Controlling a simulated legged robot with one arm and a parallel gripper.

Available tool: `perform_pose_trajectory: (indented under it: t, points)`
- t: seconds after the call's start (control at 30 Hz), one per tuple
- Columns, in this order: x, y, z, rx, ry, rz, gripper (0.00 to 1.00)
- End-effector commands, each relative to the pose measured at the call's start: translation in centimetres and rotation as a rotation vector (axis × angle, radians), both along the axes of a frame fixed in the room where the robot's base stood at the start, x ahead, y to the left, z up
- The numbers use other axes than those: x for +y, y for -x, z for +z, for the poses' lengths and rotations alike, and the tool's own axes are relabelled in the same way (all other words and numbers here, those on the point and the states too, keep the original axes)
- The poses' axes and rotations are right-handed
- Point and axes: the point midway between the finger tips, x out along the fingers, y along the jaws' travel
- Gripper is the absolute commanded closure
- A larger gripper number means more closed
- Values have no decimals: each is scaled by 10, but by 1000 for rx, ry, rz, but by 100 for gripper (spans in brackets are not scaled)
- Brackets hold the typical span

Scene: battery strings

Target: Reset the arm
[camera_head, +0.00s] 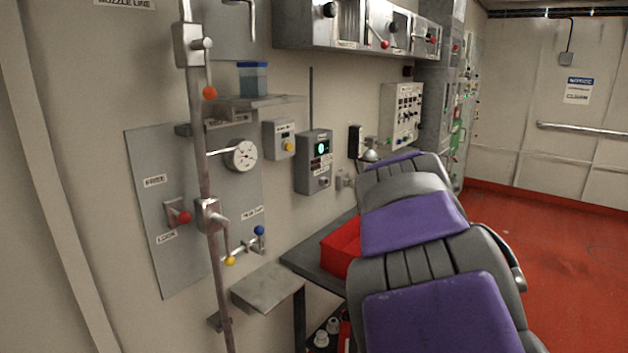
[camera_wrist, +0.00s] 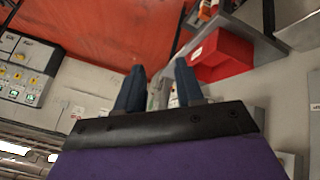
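My arm (camera_head: 415,225), purple and grey, stretches from the bottom right of the head view toward the back wall panels. Its far end is foreshortened, and I cannot make out the fingers in that view. In the wrist view my gripper (camera_wrist: 160,90) shows two dark blue fingers, standing apart. Nothing is clearly held between them; small pale shapes show in the gap, seemingly in the background. The wrist view looks tilted, with the red floor at the top.
A red bin (camera_head: 342,247) stands on a dark table (camera_head: 305,262) left of my arm; the wrist view shows the bin (camera_wrist: 225,55) too. A wall panel (camera_head: 160,205) with levers and a vertical pipe (camera_head: 200,130) are at left. The red floor (camera_head: 575,270) at right is clear.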

Motion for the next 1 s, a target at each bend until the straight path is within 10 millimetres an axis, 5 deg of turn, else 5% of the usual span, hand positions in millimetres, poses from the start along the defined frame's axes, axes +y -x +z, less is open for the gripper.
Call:
perform_pose_trajectory:
  t: [0.27,0.6,0.8,1.0]
  points:
    - [1,139,-72,231,-180,-62,63]
    - [49,309,-162,552,-361,9,63]
    - [66,367,-188,667,-400,60,63]
    - [70,379,-193,690,-405,72,63]
